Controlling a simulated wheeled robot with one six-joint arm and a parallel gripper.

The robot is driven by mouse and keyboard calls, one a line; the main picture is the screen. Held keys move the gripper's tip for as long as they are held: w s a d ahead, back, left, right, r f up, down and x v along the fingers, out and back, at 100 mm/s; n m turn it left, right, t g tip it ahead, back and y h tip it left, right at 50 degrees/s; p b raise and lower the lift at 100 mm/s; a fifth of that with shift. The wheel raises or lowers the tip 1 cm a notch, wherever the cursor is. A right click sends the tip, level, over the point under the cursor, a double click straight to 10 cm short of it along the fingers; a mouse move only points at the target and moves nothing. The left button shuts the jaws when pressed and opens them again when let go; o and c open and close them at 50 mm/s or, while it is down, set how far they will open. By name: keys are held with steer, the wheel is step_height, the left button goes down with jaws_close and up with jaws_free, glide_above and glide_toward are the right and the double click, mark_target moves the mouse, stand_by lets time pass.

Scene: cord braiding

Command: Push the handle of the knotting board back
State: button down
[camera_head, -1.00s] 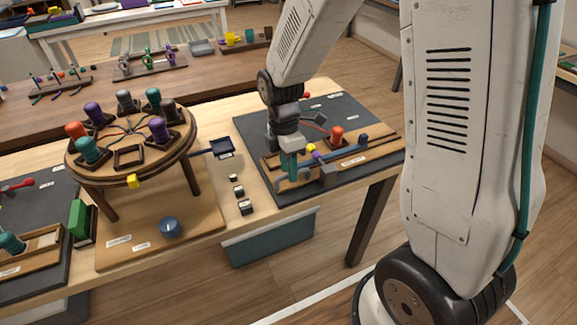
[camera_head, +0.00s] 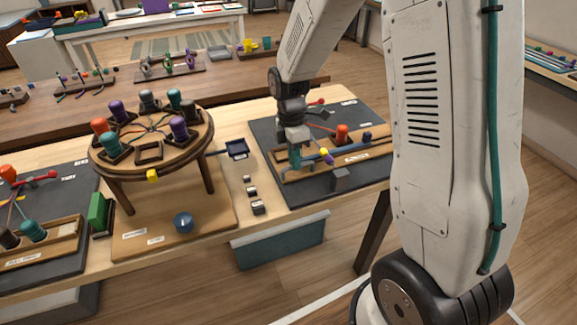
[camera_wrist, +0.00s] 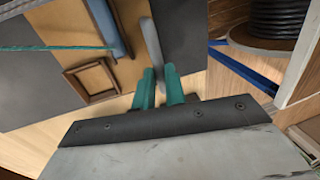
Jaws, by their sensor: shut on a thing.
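The knotting board (camera_head: 305,193) is a dark slab at the right end of the light wooden table. It carries a wooden strip (camera_head: 375,150), an orange-red spool (camera_head: 342,133) and small yellow and purple pieces (camera_head: 327,156). My gripper (camera_head: 294,158) points down over the left end of the strip, its teal fingers close together. In the wrist view, the fingers (camera_wrist: 160,85) are shut on a slim grey bar, the handle (camera_wrist: 151,45). In the head view the gripper and small scale hide most of the handle.
A round stand (camera_head: 150,172) with several coloured spools stands left of the board. A small dark tray (camera_head: 237,149) and small blocks (camera_head: 252,193) lie between them. A grey block (camera_head: 341,179) sits at the board's near side. A black cable reel (camera_wrist: 285,18) shows in the wrist view.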

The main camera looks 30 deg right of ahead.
steer(key=shift+w+r, duration=0.1)
steer(key=shift+w, duration=0.15)
steer(key=c, duration=1.5)
jaws_free()
steer(key=shift+w, duration=0.1)
steer(key=shift+o, duration=0.2)
steer(key=v, duration=0.7)
steer(key=shift+r, duration=0.4)
